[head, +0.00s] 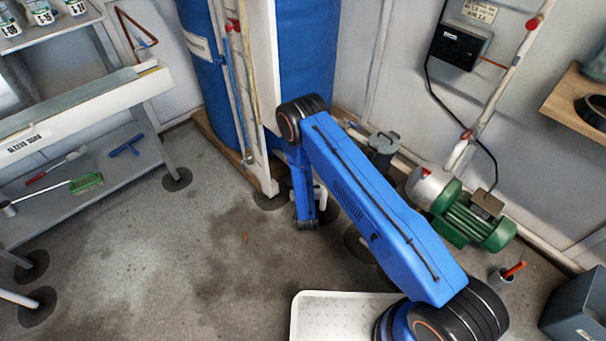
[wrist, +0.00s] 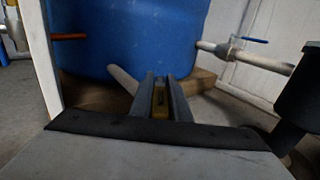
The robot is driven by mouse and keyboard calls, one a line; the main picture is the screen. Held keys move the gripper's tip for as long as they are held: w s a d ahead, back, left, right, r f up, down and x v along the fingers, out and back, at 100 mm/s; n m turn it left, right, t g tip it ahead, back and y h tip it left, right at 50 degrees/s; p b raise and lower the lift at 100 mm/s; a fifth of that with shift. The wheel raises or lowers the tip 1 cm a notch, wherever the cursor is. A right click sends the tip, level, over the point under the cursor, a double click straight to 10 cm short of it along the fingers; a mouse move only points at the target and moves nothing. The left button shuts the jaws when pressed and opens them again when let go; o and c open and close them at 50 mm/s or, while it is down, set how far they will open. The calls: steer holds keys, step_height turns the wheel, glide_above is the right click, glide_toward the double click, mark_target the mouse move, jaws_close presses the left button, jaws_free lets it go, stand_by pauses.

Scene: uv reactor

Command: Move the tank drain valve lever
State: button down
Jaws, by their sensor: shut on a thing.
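The blue tank (head: 305,60) stands at the back, and its lower wall (wrist: 130,40) fills the upper middle of the wrist view. My gripper (wrist: 159,88) is low in front of the tank, its two dark fingers close together. It is shut on a narrow yellow piece (wrist: 160,101), which appears to be the tank drain valve lever. The fingers hide most of the lever and the valve body. A pale pipe (wrist: 124,82) slants from behind the fingers to the left. In the head view my arm hides the fingers and the lever.
A white post (wrist: 37,55) and an orange-red handle (wrist: 69,37) are left of my gripper. A pipe with a blue-handled valve (wrist: 238,50) is at the right, beside a dark cylinder (wrist: 305,90). A green pump (head: 470,218) stands right of my arm.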

stand_by(0.4)
steer(key=c, duration=1.7)
jaws_free()
steer(key=s, duration=0.5)
steer(key=s+d, duration=0.1)
steer(key=s, duration=0.5)
steer(key=s+d, duration=0.1)
steer(key=s, duration=0.5)
steer(key=shift+s, duration=0.2)
